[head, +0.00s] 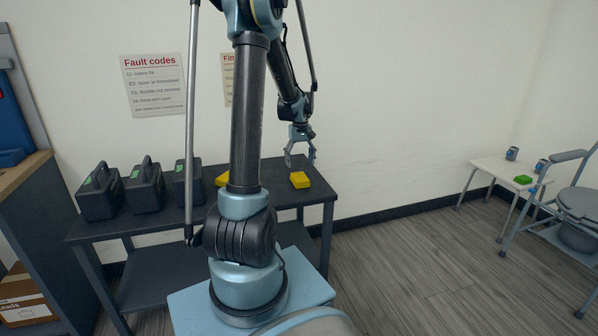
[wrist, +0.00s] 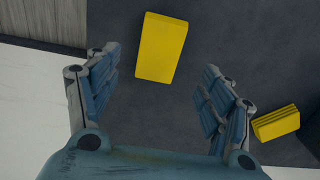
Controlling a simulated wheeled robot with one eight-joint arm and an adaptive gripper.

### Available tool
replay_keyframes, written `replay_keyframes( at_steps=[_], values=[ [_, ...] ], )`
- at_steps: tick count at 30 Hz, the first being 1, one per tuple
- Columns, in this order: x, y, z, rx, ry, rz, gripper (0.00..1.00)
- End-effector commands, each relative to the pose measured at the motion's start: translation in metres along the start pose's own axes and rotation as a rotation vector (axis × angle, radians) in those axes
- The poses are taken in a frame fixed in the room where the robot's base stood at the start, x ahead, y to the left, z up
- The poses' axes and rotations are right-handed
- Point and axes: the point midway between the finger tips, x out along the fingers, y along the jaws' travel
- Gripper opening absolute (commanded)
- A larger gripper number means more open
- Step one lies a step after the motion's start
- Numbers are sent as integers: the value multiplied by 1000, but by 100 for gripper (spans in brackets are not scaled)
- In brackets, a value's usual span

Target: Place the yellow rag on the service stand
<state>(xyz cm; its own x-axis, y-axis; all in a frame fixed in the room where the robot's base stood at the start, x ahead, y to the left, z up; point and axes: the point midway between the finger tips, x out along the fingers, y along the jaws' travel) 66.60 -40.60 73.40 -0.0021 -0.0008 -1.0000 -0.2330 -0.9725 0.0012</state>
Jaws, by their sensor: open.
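Two yellow things lie on the dark bench (head: 270,181). One is a plain yellow block (head: 300,180), also in the wrist view (wrist: 162,48), just beyond my fingertips. The other (head: 222,179) is partly hidden by my arm; in the wrist view it is a yellow piece with layered lines (wrist: 276,123), like folded cloth, right of my fingers. I cannot tell for certain which is the rag. My gripper (head: 300,161) is open and empty above the plain block, and its fingers also show in the wrist view (wrist: 158,75). A low white stand (head: 496,170), possibly the service stand, is at the right.
Several black cases (head: 145,187) stand on the bench's left part. The white stand bears a green block (head: 523,179) and cans (head: 512,153). A grey commode-like chair (head: 580,205) is beside it. Open floor (head: 430,260) lies between bench and stand.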

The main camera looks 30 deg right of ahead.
Motion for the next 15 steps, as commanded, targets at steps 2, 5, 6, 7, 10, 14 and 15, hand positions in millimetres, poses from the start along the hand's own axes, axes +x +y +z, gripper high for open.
replay_keyframes(
  at_steps=[2,5,6,7,10,14,15],
  values=[
    [-14,0,0,0,0,0,74],
    [-29,0,0,0,0,0,74],
    [-34,0,0,0,0,0,74],
    [-36,0,0,0,0,0,74],
    [-44,0,0,0,0,0,74],
    [-51,-4,1,-2,1,0,74],
    [-53,-9,2,-5,2,1,74]
  ],
)
